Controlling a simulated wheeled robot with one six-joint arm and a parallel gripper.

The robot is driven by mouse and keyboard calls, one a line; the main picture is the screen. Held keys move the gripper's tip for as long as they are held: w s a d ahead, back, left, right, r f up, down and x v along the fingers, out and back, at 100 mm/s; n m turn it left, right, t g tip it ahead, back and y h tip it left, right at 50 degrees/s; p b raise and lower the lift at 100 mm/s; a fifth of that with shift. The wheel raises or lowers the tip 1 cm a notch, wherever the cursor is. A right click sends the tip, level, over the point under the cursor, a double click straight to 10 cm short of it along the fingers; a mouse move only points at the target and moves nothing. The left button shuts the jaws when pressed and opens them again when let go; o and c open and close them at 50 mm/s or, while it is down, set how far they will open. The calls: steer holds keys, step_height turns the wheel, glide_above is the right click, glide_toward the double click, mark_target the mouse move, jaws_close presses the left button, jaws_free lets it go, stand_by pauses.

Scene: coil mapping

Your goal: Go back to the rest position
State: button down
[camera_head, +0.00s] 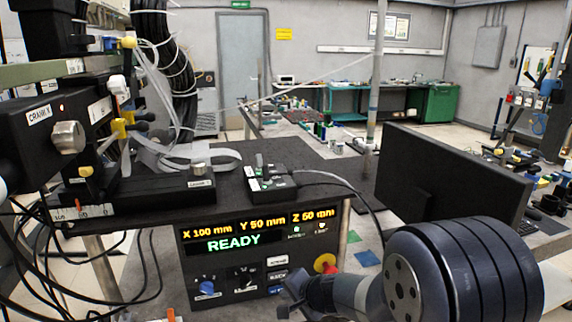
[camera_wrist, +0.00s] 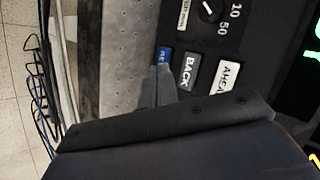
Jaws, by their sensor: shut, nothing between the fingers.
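My gripper (camera_head: 291,290) is low in the middle of the head view, in front of the control panel's lower right part. In the wrist view its closed fingertips (camera_wrist: 160,78) show beside a blue button (camera_wrist: 164,58) whose label is partly hidden. I cannot tell whether they touch it. The grey BACK button (camera_wrist: 187,72) and the white AHEAD button (camera_wrist: 228,78) lie to the right. The control panel (camera_head: 190,262) shows X 100 mm, Y 50 mm, Z 50 mm and READY in lit letters. The gripper is empty.
A red and yellow round button (camera_head: 325,264) is close to my gripper. A dark monitor (camera_head: 448,178) stands right of the panel. The CRANK X unit (camera_head: 40,140) and hanging cables (camera_head: 105,285) fill the left. A small black button box (camera_head: 272,183) sits on the bench.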

steer(key=shift+w+a+f+b, duration=0.1)
steer(key=shift+w+f+b, duration=0.2)
steer(key=shift+b, duration=0.4)
steer(key=shift+s+r+b, duration=0.15)
steer(key=shift+s+b, duration=0.15)
steer(key=shift+b, duration=0.55)
steer(key=p, duration=0.1)
steer(key=r+p, duration=0.1)
steer(key=p, duration=0.1)
steer(key=shift+w, duration=0.2)
